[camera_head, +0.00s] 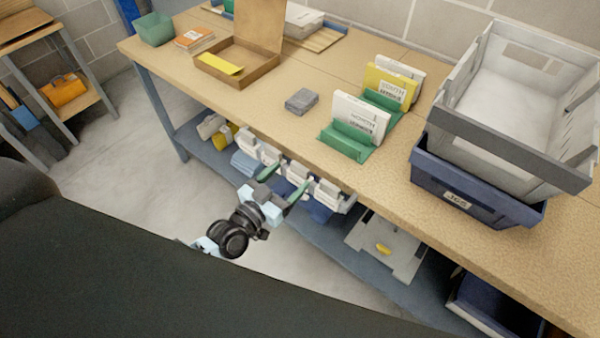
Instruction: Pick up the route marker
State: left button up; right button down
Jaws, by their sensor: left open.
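Several upright cards stand in green holders on the wooden bench: a white one (360,117) in front, lettered upside down in this view, a yellow one (389,86) behind it, and another white one (402,70) at the back. I cannot tell for sure which thing is the route marker. A yellow strip (221,64) lies in an open cardboard box. My left gripper (283,182) is open and empty, with green-tipped fingers. It is in front of the bench's near edge, by the row of white bins, apart from the cards. My right gripper is not in view.
A small grey block (301,101) lies on the bench (265,115). A grey crate sits in a blue crate (475,196) at the right. A lower shelf (353,271) runs below. Bare bench surrounds the grey block.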

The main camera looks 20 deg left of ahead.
aim_at(298, 170)
pick_arm(q)
jog(key=x, duration=0.5)
jog(key=shift+d+f, duration=0.15)
jog(key=c, duration=1)
